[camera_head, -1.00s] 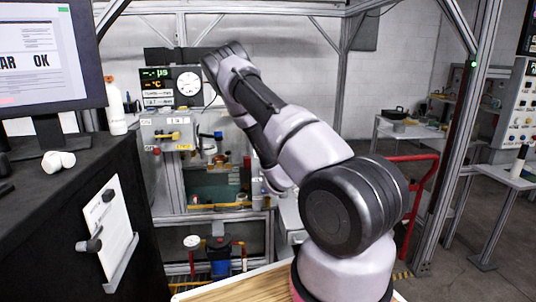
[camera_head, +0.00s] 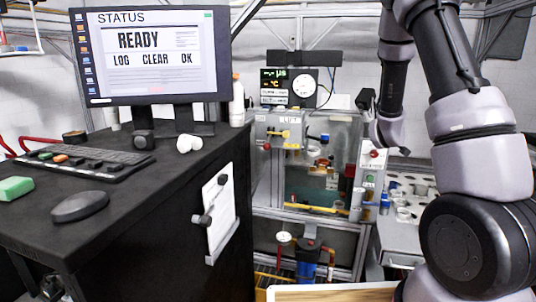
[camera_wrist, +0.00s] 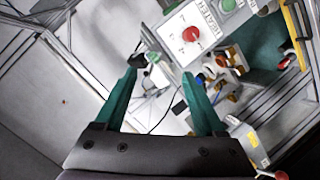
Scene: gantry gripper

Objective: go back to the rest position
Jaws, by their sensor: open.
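My gripper (camera_wrist: 160,72) shows in the wrist view with its two green fingers spread apart and nothing between them. Beyond the fingertips are a grey control box (camera_wrist: 182,20) with a red knob, and a loose black cable. In the head view my arm stands folded at the right side, rising out of the top of the picture and coming down again beside the bench. The fingers cannot be made out clearly in the head view.
A black desk (camera_head: 150,190) at left holds a monitor (camera_head: 155,55) reading "READY", a keyboard (camera_head: 85,160), a mouse (camera_head: 80,207) and a white bottle (camera_head: 237,105). Behind is a bench rig with a gauge display (camera_head: 289,87). A grey table (camera_head: 405,240) with small parts stands right of it.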

